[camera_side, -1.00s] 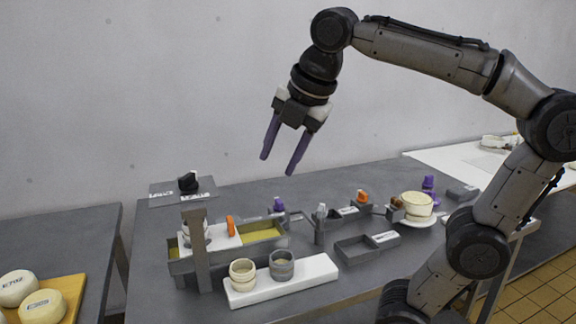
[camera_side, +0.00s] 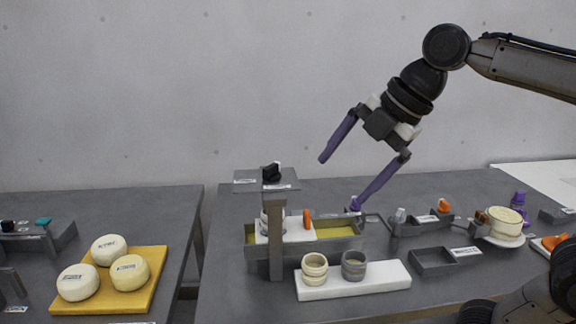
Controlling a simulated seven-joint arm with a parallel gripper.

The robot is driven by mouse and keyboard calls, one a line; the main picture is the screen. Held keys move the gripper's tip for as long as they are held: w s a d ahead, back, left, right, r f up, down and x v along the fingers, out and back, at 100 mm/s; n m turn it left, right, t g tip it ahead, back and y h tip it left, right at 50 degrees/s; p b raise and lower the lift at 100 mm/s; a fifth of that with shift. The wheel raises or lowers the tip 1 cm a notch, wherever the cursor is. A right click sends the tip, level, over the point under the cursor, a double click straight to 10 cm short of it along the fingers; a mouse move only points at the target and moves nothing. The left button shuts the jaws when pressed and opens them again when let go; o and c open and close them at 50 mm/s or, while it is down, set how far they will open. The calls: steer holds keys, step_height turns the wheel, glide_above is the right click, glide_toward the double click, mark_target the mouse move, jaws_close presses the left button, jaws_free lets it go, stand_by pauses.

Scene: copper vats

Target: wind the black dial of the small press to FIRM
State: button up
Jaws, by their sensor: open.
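The black dial (camera_side: 271,173) sits on top of the small press (camera_side: 276,245), a grey upright post with a flat top plate. White labels lie on the plate beside the dial, too small to read. A pale pointer mark shows on the dial, but its setting cannot be told. My gripper (camera_side: 340,184) is open and empty, to the right of the dial in the picture. Its purple fingers are spread wide and slant down to the left. The lower fingertip is near a small purple-topped item (camera_side: 355,203); contact cannot be told.
A trough with yellow contents (camera_side: 335,229) stands behind the post. Two cups (camera_side: 314,269) (camera_side: 354,265) stand on a white slab (camera_side: 385,277) in front. Grey holders and a cheese (camera_side: 503,221) stand right. A yellow board (camera_side: 100,300) with cheeses is on the left table.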

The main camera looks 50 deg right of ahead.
steer(key=w+a+m+t+y, duration=0.1)
steer(key=w+a+y, duration=0.2)
steer(key=w+a, duration=0.1)
steer(key=m+t+h, duration=0.2)
steer(key=m+t, duration=0.4)
steer(key=m, duration=0.9)
glide_toward(272, 165)
steer(key=x, duration=1)
steer(key=shift+a, duration=0.15)
steer(key=c, duration=1.3)
